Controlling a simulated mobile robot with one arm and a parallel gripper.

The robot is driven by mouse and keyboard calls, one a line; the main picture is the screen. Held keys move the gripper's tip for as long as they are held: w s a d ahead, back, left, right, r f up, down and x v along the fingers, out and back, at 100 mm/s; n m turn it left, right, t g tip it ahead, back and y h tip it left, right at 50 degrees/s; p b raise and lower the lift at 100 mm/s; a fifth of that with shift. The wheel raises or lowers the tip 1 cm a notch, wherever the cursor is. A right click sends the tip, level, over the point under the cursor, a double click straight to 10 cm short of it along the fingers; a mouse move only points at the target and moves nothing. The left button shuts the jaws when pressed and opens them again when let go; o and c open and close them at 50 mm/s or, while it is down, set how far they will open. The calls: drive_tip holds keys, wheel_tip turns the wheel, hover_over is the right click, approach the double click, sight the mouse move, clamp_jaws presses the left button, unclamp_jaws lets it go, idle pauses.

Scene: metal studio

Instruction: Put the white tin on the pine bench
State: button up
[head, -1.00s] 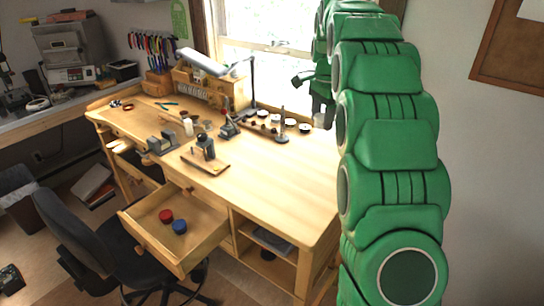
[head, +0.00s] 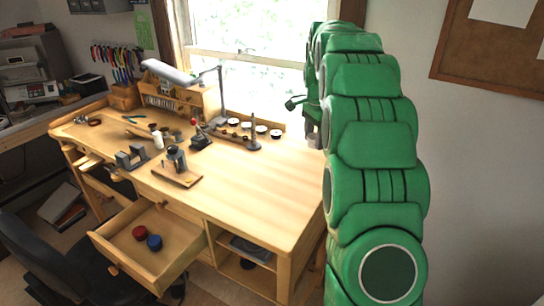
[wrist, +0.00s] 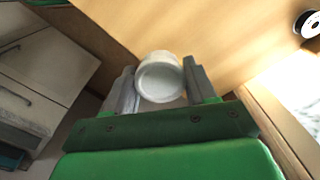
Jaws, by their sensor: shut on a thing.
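The white tin (wrist: 160,80) is held between the two fingers of my gripper (wrist: 160,72) in the wrist view. In the head view the tin (head: 313,141) is small and partly hidden below my gripper (head: 312,118), at the right far end of the pine bench (head: 262,185). The bench top (wrist: 215,30) fills the upper part of the wrist view, and its edge passes behind the tin. I cannot tell whether the tin touches the bench or is held above it.
The front right of the bench top is clear. Several small spools (head: 261,129), a desk lamp (head: 170,72) and a small vice (head: 175,158) stand further left. An open drawer (head: 150,240) with a red and a blue round thing juts out in front. A window (head: 250,70) is behind.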

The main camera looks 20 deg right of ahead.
drive_tip(key=w+d+f, duration=0.2)
drive_tip(key=w+f, duration=0.2)
drive_tip(key=w, duration=0.4)
hover_over(307, 156)
drive_tip(key=shift+s+a+f, duration=0.1)
drive_tip(key=shift+s+f, duration=0.05)
drive_tip(key=shift+f, duration=2.3)
drive_tip(key=shift+f, duration=0.1)
drive_tip(key=shift+w+f, duration=0.35)
drive_tip(key=shift+f, duration=1.45)
drive_tip(key=shift+f, duration=0.1)
drive_tip(key=o, duration=1)
drive_tip(key=shift+o, duration=0.2)
